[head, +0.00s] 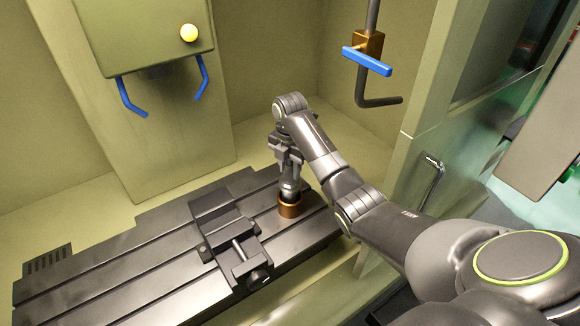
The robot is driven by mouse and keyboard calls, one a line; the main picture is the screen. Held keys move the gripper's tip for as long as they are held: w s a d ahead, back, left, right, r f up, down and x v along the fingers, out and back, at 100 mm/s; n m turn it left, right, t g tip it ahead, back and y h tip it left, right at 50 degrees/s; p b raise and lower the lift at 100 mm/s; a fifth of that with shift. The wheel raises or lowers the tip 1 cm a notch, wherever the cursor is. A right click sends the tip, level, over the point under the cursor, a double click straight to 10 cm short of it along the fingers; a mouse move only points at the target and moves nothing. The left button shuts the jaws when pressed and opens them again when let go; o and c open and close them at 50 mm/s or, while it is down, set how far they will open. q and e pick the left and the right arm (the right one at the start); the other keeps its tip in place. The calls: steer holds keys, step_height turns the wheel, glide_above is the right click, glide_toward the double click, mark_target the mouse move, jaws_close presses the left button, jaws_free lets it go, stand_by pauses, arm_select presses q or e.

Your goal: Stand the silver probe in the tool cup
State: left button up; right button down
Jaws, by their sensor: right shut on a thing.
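My right gripper (288,163) points down over the table's right part and is shut on the silver probe (291,188). The probe is upright, and its upper part is hidden by the gripper. Its lower end meets the mouth of the brown tool cup (289,209), directly below the gripper. I cannot tell how deep in the cup it sits. The cup stands on the dark slotted table. My left gripper is not in view.
The dark slotted table (130,262) carries a vise (228,240) just left of the cup. A pipe with a blue-handled valve (367,62) hangs at the upper right. A green housing with blue hooks (145,40) is at the upper left. The table's left part is clear.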

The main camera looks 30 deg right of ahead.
steer(key=shift+f, duration=0.2)
stand_by(0.6)
stand_by(0.4)
steer(key=c, duration=1.3)
jaws_free()
steer(key=shift+s, duration=0.1)
steer(key=o, duration=0.6)
steer(key=shift+c, duration=0.2)
